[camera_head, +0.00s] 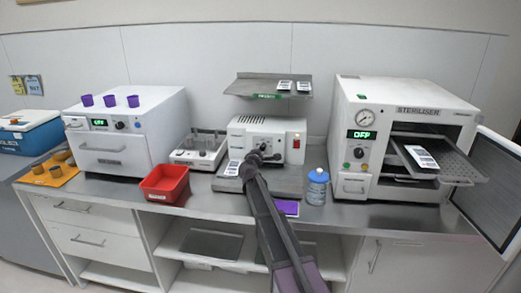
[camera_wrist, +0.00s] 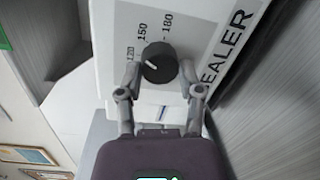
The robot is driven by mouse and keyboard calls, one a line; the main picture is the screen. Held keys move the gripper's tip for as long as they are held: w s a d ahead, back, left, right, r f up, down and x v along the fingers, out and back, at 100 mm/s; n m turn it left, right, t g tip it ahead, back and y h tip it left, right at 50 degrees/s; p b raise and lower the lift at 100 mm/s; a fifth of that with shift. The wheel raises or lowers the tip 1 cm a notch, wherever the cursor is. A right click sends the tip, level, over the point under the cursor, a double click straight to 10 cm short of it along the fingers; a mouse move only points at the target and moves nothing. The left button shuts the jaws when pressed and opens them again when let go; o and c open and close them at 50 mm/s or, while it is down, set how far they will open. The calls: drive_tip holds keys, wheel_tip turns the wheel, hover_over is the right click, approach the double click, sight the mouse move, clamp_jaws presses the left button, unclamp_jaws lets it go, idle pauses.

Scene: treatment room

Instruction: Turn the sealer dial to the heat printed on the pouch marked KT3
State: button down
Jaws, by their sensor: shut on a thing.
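The sealer (camera_head: 266,133) stands mid-counter, its face filling the wrist view (camera_wrist: 215,25). Its black dial (camera_wrist: 160,58) has a white pointer line directed left, near or just below the 120 mark; 150 and 180 follow clockwise. My gripper (camera_wrist: 160,72) has one finger on each side of the dial and is shut on it. In the head view my gripper (camera_head: 262,152) hides most of the dial. White pouches lie on the shelf (camera_head: 284,86), on the sealer's base (camera_head: 232,168) and on the steriliser tray (camera_head: 421,157). Their print is too small to read, so KT3 cannot be told.
The steriliser (camera_head: 400,117) at right has its door (camera_head: 496,176) open and tray (camera_head: 455,165) pulled out. A blue-capped bottle (camera_head: 317,190) stands right of my arm. A red bin (camera_head: 165,184) and a rack (camera_head: 200,148) are left of the sealer. The metal shelf (camera_head: 245,86) hangs above.

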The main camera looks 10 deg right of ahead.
drive_tip(key=shift+w+r+m, duration=0.1)
drive_tip(key=shift+w+m, duration=0.05)
drive_tip(key=shift+m, duration=1.25)
drive_tip(key=shift+c, duration=1.2)
unclamp_jaws()
drive_tip(key=shift+d, duration=0.1)
drive_tip(key=shift+n, duration=0.3)
